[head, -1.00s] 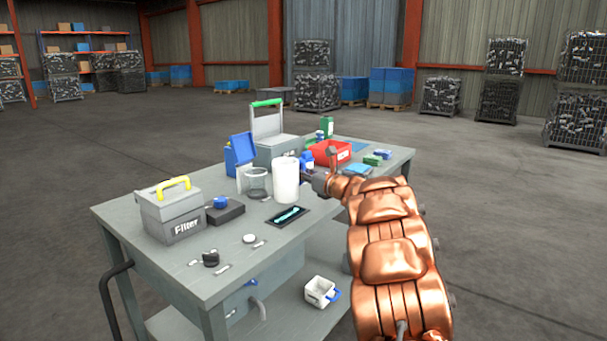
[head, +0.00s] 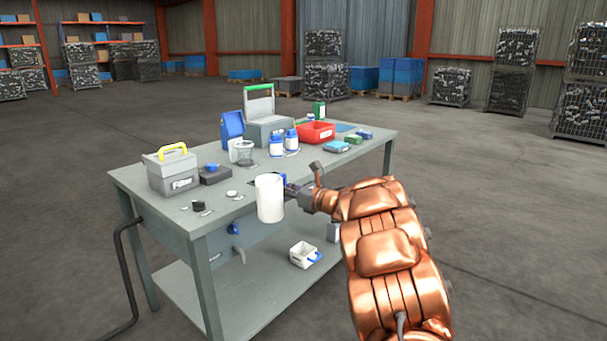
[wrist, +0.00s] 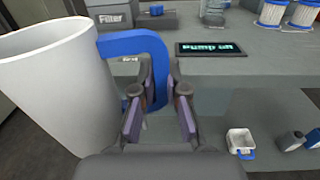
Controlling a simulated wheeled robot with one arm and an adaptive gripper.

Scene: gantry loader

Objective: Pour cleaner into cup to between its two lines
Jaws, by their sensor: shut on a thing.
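A white jug (head: 270,198) with a blue handle hangs upright in front of the table's front edge in the head view. My gripper (head: 291,190) is shut on that handle. In the wrist view the fingers (wrist: 157,105) pinch the blue handle (wrist: 155,60), with the white jug (wrist: 65,95) to their left. The jug's contents do not show. A clear cup (head: 243,154) stands on the table behind and left of the jug, apart from it. Its lines and fill level are too small to tell.
The grey table (head: 130,178) holds a filter box (head: 173,176), two blue-and-white cylinders (head: 277,147), a red bin (head: 318,133) and a green-handled case (head: 262,127). A dark display (wrist: 211,48) lies near the front edge. A white container (head: 304,254) sits on the lower shelf.

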